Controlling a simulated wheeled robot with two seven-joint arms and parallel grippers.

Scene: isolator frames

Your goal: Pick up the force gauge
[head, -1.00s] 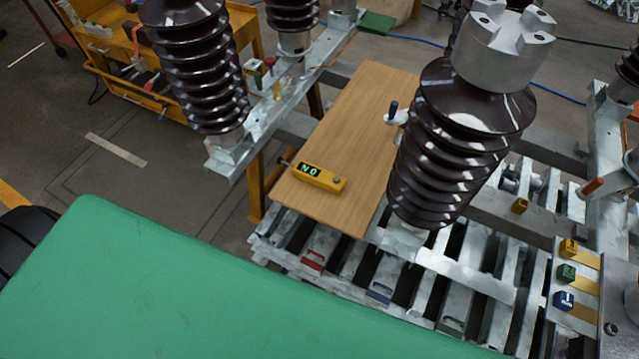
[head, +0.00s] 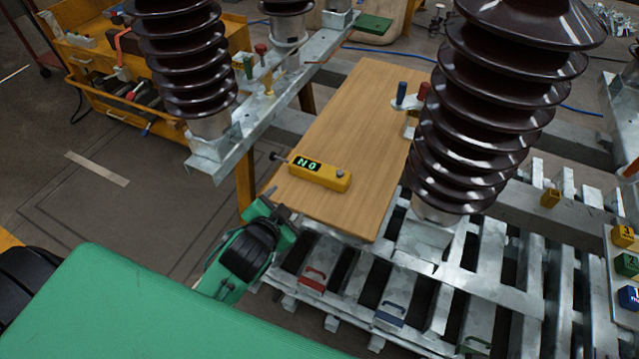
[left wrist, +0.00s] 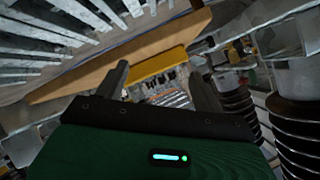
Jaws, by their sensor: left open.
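The force gauge (head: 319,174) is a yellow box with a green-lit display and a dark-tipped rod at its left end. It lies on the wooden board (head: 355,125), near the board's left edge, in the head view. My left gripper (head: 272,202) is at the board's near left corner, below and left of the gauge and apart from it. In the left wrist view my left gripper (left wrist: 163,88) has its two fingers wide apart with nothing held. A yellow shape shows beyond them; I cannot tell whether it is the gauge. My right gripper is not in view.
A ribbed brown insulator (head: 480,120) stands close right of the board; another (head: 185,60) stands behind left on a metal beam (head: 235,140). Red (head: 312,280) and blue (head: 388,314) handled blocks lie on the slatted metal frame below. A yellow cart (head: 100,70) stands at the back left.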

